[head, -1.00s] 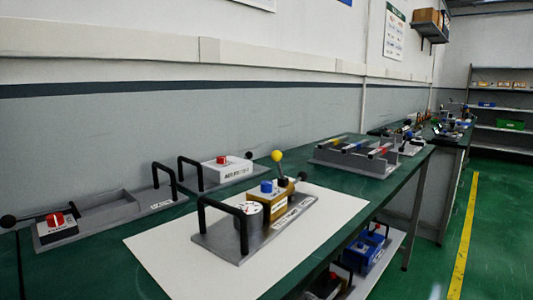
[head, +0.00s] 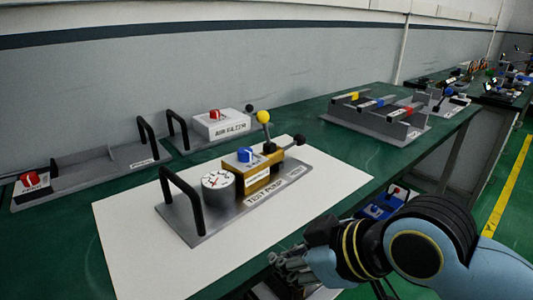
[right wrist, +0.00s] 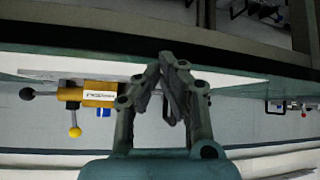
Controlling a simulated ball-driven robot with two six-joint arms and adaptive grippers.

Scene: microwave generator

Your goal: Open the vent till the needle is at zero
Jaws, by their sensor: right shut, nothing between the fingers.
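The test pump (head: 235,205) stands on a white sheet on the green bench. It has a round white dial gauge (head: 218,180), a brass block (head: 262,178) with a blue knob (head: 246,154), a yellow-ball lever (head: 264,117) and a black-ball lever (head: 298,140). The needle's exact reading is too small to tell. My right gripper (head: 280,262) is shut and empty, in front of the pump and apart from it, near the bench's front edge. In the right wrist view the brass block (right wrist: 92,94) and blue knob (right wrist: 103,112) lie left of the shut fingertips (right wrist: 168,60).
A black handle (head: 180,195) arches up at the pump's left end. Behind are the air filter unit (head: 222,126) and a grey tray (head: 100,165). A rack with coloured parts (head: 375,120) stands farther right. The white sheet (head: 130,250) is bare around the pump.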

